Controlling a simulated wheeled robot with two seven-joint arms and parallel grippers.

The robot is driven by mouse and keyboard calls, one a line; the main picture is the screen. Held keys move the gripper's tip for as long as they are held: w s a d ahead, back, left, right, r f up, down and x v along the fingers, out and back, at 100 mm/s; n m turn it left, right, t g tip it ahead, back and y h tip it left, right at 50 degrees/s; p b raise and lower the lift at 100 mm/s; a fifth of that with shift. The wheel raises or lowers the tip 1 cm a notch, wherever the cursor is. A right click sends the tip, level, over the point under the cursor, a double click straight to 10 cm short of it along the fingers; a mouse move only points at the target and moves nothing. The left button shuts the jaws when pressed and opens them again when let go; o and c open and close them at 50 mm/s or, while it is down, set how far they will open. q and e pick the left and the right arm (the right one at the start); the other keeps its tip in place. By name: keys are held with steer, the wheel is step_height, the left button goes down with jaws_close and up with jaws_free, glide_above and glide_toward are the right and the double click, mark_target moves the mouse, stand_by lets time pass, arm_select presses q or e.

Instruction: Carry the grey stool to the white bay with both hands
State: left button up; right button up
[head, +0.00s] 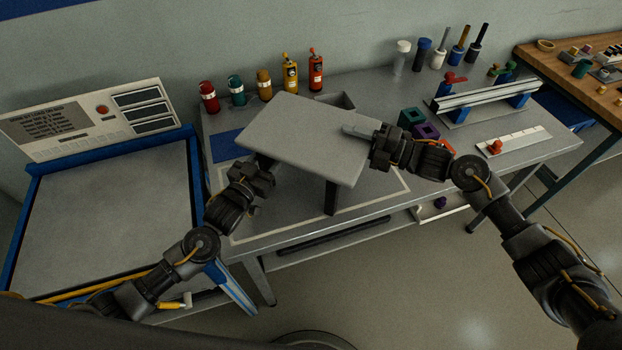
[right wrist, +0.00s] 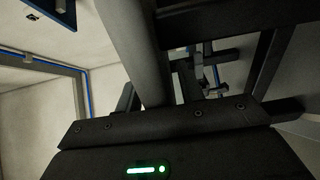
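The grey stool (head: 300,137) is upright at the middle of the grey workbench, its flat seat slightly tilted in the picture. One dark front leg (head: 331,198) ends near the white outline of a bay (head: 368,196) on the bench top. I cannot tell whether the feet touch the bench. My right gripper (head: 358,131) is at the seat's right edge, one finger over the top. In the right wrist view the seat (right wrist: 132,45) runs between its fingers. My left gripper (head: 262,172) is at the seat's left front edge; its fingers are partly hidden, so its grip is unclear.
A blue patch (head: 227,146) lies left of the stool. Several bottles (head: 264,84) stand behind it. A blue-framed test station (head: 110,205) stands at left.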

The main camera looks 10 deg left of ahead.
steer(key=shift+s, duration=0.1)
arm_select(q)
steer(key=v, duration=1.1)
arm_select(e)
steer(key=v, duration=1.2)
